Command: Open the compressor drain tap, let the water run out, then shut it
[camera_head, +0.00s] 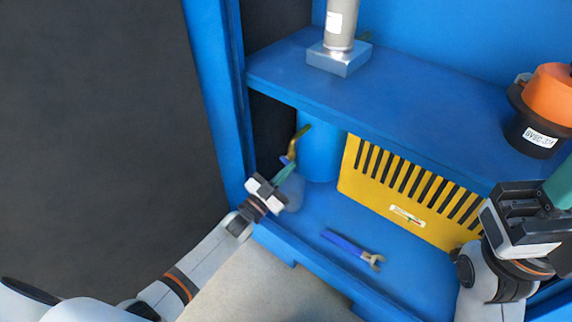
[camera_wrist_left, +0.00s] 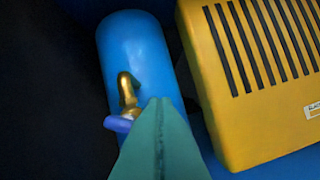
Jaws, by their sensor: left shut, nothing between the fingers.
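The blue receiver tank (camera_head: 321,152) stands on the lower shelf; it also shows in the left wrist view (camera_wrist_left: 135,50). A curved brass drain tap (camera_head: 299,140) is on its side, also in the left wrist view (camera_wrist_left: 126,90). Its small purple-blue lever (camera_wrist_left: 118,124) sticks out to the left there. My left gripper (camera_head: 288,168) is shut and empty, its green fingertips (camera_wrist_left: 157,105) close beside the lever; I cannot tell if they touch. A pale translucent container (camera_head: 293,190) is partly hidden behind the gripper. My right gripper (camera_head: 558,188) is at the right edge, its fingers partly cut off.
A blue-handled wrench (camera_head: 349,243) lies on the lower shelf. A yellow slotted housing (camera_head: 400,188) stands right of the tank. The upper shelf (camera_head: 400,105) overhangs them, with a grey cylinder (camera_head: 341,25) and an orange-black part (camera_head: 545,105) on it. A blue post (camera_head: 213,85) stands left.

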